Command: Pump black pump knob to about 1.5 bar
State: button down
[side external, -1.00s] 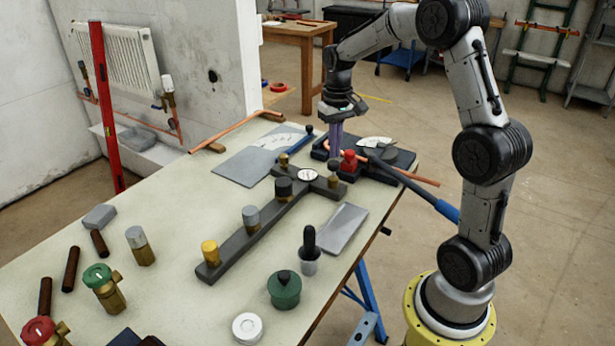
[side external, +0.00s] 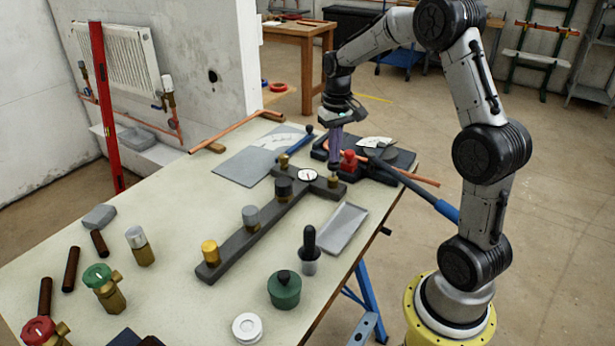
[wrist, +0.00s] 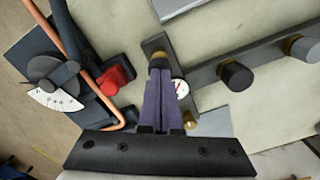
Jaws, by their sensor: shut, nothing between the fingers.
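The dark manifold (side external: 240,238) lies on the table with a short crossbar at its far end. The crossbar carries a round white gauge (side external: 307,175), also in the wrist view (wrist: 180,88); its reading is too small to tell. My gripper (side external: 334,172) is shut and empty, pointing down at the crossbar's right end. Its fingertips are at a small dark knob with a brass base (side external: 333,182), apparently the pump knob; the fingers largely hide it.
A wider black knob (side external: 283,187), a grey knob (side external: 251,216) and a yellow knob (side external: 209,250) stand along the manifold. A pipe bender with a red block (side external: 349,161) lies just behind my gripper. A grey tray (side external: 342,230) lies to the front right.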

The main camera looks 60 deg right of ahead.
jog(key=shift+f, duration=1.05)
jog(key=shift+r, duration=1.9)
jog(key=shift+f, duration=0.1)
jog(key=shift+f, duration=0.8)
jog(key=shift+f, duration=0.1)
jog(key=shift+f, duration=1)
jog(key=shift+r, duration=2)
